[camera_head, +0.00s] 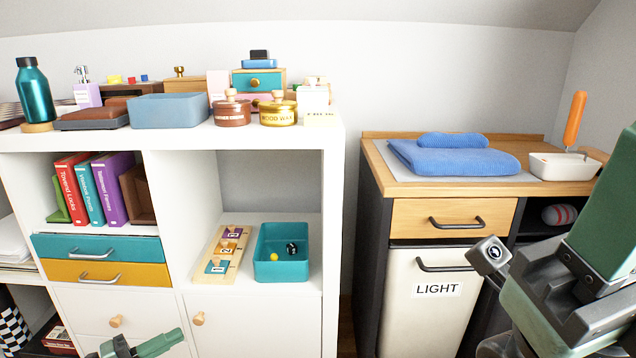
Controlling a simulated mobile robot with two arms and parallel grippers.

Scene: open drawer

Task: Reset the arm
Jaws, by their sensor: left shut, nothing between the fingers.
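My left gripper (148,346) shows at the bottom edge in the head view, as green finger parts cut off by the frame. It is shut and empty, in front of the lower doors of the white shelf unit (335,160). My right arm (575,290) fills the lower right corner, close to the camera, in front of the wooden cabinet (452,217). Its green and dark grey parts cover the cabinet's right side. I cannot make out the state of its fingers.
The teal drawer (60,245) and yellow drawer (70,271) look shut. A teal bin (262,268) stands on the open shelf beside a number board (208,275). A blue towel (450,160) and white dish (548,170) sit on the cabinet. A bin front labelled LIGHT (425,315) is below.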

